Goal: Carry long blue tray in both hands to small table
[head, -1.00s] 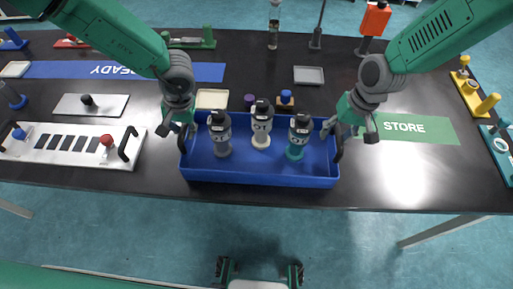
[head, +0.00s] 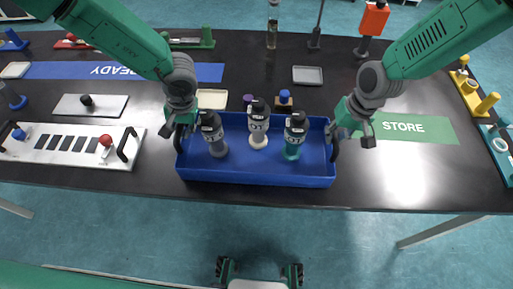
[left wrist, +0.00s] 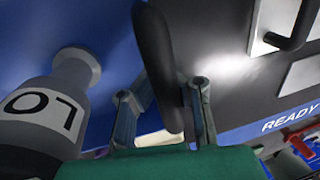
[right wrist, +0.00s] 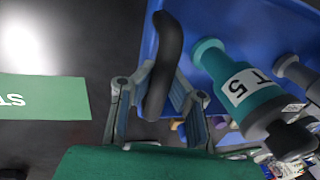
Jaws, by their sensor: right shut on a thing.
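The long blue tray (head: 258,178) lies on the dark table near its front edge, with a black handle at each end. It holds three upright bottles: a grey one (head: 214,137), a white one (head: 258,128) and a teal one (head: 294,138). My left gripper (head: 180,132) is at the left handle, which passes between its fingers in the left wrist view (left wrist: 160,65); the fingers look closed on it. My right gripper (head: 346,134) is shut on the right handle, also seen in the right wrist view (right wrist: 163,70). The small table cannot be made out.
A white panel (head: 80,160) with a red knob is left of the tray. A blue READY strip (head: 60,70) and a green STORE strip (head: 425,130) mark the table. A small grey tray (head: 308,75) lies behind. Open floor (head: 150,240) shows in front.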

